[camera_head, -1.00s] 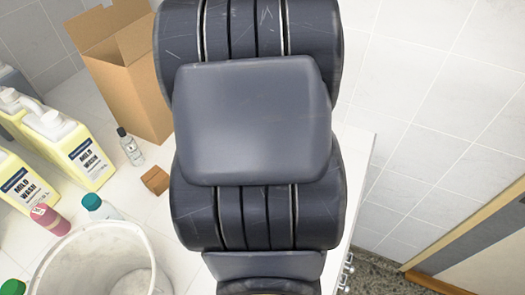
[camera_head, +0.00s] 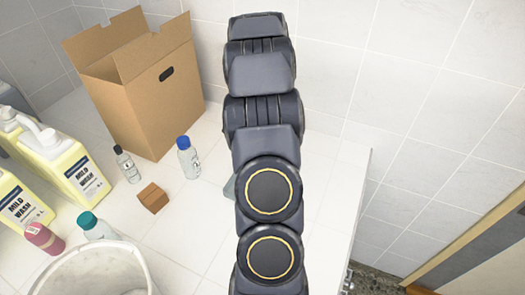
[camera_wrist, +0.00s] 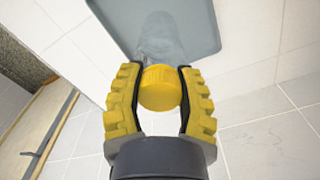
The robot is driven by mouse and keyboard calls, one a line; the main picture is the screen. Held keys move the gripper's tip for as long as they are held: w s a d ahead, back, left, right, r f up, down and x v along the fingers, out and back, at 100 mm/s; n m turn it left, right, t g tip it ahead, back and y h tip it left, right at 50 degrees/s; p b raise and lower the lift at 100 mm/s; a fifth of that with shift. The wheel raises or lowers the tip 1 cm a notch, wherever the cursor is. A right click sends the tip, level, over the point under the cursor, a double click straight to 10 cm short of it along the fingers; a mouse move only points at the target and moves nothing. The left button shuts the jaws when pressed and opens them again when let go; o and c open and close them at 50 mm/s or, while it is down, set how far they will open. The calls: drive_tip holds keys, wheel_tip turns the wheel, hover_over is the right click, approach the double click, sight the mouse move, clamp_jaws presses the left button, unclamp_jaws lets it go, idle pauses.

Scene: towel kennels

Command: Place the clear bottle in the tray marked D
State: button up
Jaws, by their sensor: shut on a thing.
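In the wrist view, my gripper (camera_wrist: 160,75) has its yellow fingers closed around the yellow cap (camera_wrist: 160,90) of a bottle. The see-through body of this clear bottle (camera_wrist: 160,45) shows beyond the cap, in front of a grey-blue tray (camera_wrist: 205,30). I cannot tell whether the bottle touches the tray. No letter on the tray is readable. In the head view, a small grey-blue edge (camera_head: 229,188), possibly of the tray, shows beside my arm. My arm hides the gripper and the held bottle there.
A cardboard box (camera_head: 140,105) stands at the back left of the white counter. A blue-capped bottle (camera_head: 188,160), a black-capped bottle (camera_head: 127,167), a small brown block (camera_head: 153,198), yellow wash jugs (camera_head: 75,180) and a bucket (camera_head: 95,260) stand left. The counter's right edge drops off.

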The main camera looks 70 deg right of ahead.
drive_tip(key=shift+d+f, duration=0.1)
drive_tip(key=shift+f, duration=1.7)
drive_tip(key=o, duration=1)
